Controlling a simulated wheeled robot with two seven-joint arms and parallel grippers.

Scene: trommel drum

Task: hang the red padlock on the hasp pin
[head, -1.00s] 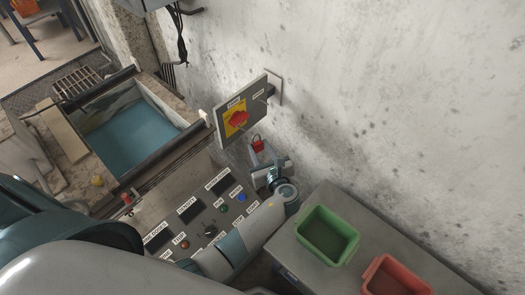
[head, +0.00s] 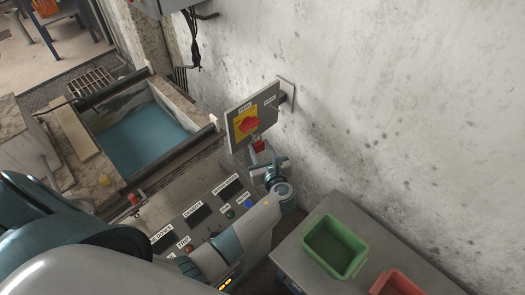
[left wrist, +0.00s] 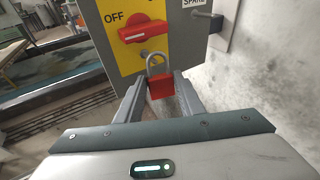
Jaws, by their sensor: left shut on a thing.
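The red padlock (left wrist: 162,84) is held between the fingertips of my left gripper (left wrist: 160,95), which is shut on its body. Its grey shackle points up, in front of the lower edge of the yellow plate. In the head view the padlock (head: 259,146) is just below the isolator box (head: 254,112), and my left gripper (head: 264,162) is under it. The box carries a red rotary switch (left wrist: 142,30) on a yellow plate marked OFF. My right gripper is not in view.
A control panel (head: 207,212) with buttons and displays lies below left of the box. A tank of blue-green water (head: 145,140) is at the left. A green bin (head: 335,247) and a red bin (head: 400,283) stand on a grey bench (head: 312,222). The wall is close behind.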

